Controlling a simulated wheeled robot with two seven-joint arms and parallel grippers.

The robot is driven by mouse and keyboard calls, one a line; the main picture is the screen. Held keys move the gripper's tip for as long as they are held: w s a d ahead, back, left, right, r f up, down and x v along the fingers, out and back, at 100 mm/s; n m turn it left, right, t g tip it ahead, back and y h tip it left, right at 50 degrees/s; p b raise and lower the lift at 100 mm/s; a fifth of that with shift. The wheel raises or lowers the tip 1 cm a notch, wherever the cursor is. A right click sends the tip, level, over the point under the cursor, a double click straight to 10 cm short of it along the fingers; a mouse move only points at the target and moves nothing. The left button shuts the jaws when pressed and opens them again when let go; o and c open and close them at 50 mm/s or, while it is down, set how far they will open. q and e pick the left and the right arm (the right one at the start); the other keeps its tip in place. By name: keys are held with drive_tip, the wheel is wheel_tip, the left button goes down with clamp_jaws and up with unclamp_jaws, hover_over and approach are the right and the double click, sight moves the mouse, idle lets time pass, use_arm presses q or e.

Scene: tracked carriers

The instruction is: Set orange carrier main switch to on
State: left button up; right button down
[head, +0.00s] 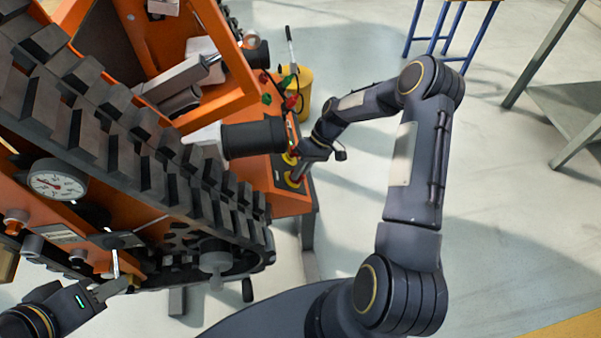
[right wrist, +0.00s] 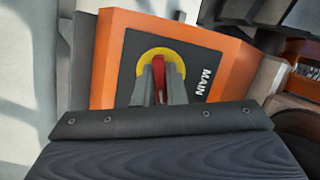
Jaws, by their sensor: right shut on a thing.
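The orange carrier (head: 285,205) has black tracks and fills the left of the head view. Its main switch is a red handle (right wrist: 161,75) on a yellow disc (right wrist: 184,67), set in a black plate lettered MAIN. My right gripper (right wrist: 160,88) is shut on the red handle, one finger on each side. In the head view my right gripper (head: 297,172) is at the panel on the carrier's end, where yellow discs partly show. The handle's exact angle is partly hidden by the fingers. My left gripper (head: 115,288) is low at the left, near a small lever; its opening is unclear.
A round gauge (head: 57,179) sits on the carrier's side at left. A yellow container (head: 304,88) and red and green fittings are beyond the panel. A blue-legged table (head: 432,40) and a grey metal stand (head: 572,105) are at the back right. Floor between is open.

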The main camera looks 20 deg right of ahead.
drive_tip(key=shift+m+y+b, duration=0.3)
drive_tip(key=shift+m+y, duration=0.1)
drive_tip(key=shift+m, duration=1.2)
drive_tip(key=c, duration=1.5)
unclamp_jaws()
drive_tip(key=shift+d, duration=0.15)
drive_tip(key=v, duration=0.7)
drive_tip(key=shift+d+r, duration=0.25)
